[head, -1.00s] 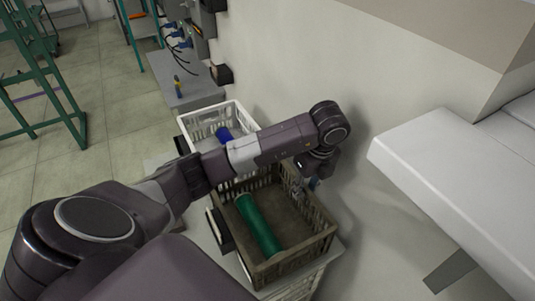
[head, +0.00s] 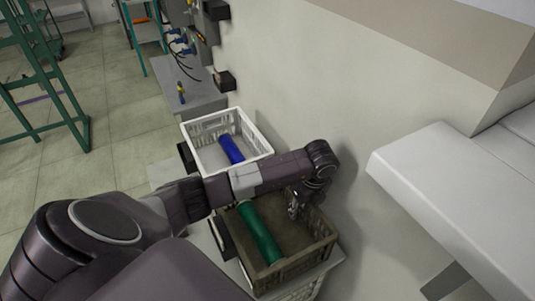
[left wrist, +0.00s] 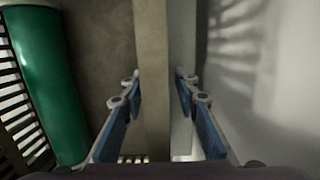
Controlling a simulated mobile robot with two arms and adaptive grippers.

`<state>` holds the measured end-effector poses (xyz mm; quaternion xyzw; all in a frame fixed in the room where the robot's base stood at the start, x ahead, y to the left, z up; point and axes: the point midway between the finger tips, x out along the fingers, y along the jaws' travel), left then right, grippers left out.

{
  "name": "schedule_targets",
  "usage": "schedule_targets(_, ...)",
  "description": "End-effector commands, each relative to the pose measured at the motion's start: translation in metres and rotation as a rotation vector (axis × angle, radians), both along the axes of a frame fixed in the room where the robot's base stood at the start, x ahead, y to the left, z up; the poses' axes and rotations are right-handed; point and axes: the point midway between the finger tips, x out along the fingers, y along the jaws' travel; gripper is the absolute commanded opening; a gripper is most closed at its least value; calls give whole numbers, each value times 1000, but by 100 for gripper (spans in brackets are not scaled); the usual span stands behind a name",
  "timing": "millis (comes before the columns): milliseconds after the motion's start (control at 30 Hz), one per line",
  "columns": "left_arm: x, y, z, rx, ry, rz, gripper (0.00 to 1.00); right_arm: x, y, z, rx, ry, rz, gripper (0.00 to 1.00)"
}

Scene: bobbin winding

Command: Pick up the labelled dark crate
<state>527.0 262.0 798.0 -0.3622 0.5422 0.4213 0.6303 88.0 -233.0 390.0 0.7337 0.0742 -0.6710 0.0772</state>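The dark crate (head: 300,264) is brown-grey with slatted sides and stands near the wall; a green cylinder (head: 260,232) lies in it. My left arm crosses over its far part. My left gripper (head: 297,206) points down at the crate's right side. In the left wrist view, the open, blue-padded fingers of the left gripper (left wrist: 157,90) lie on either side of the crate's wall rim (left wrist: 152,60), with gaps showing. The green cylinder (left wrist: 45,80) is left of them. How far down the fingers reach is unclear. My right gripper is out of view.
A white crate (head: 258,138) with a blue cylinder (head: 231,149) stands just beyond the dark crate. A grey bench (head: 190,95) is farther back. A white ledge (head: 440,190) juts out at the right. The pale wall is close beside the crates.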

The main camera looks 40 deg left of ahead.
Motion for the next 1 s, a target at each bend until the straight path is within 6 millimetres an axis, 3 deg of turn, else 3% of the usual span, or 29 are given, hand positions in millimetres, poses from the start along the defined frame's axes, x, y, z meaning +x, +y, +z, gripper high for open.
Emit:
schedule_targets(33,0,0,0,0,0,0,22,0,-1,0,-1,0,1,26)
schedule_targets(233,0,0,1,0,0,0,0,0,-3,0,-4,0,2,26)
schedule_targets(800,1,0,3,0,-2,0,0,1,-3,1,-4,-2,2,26)
schedule_targets(1000,1,0,12,0,-3,0,0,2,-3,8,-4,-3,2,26)
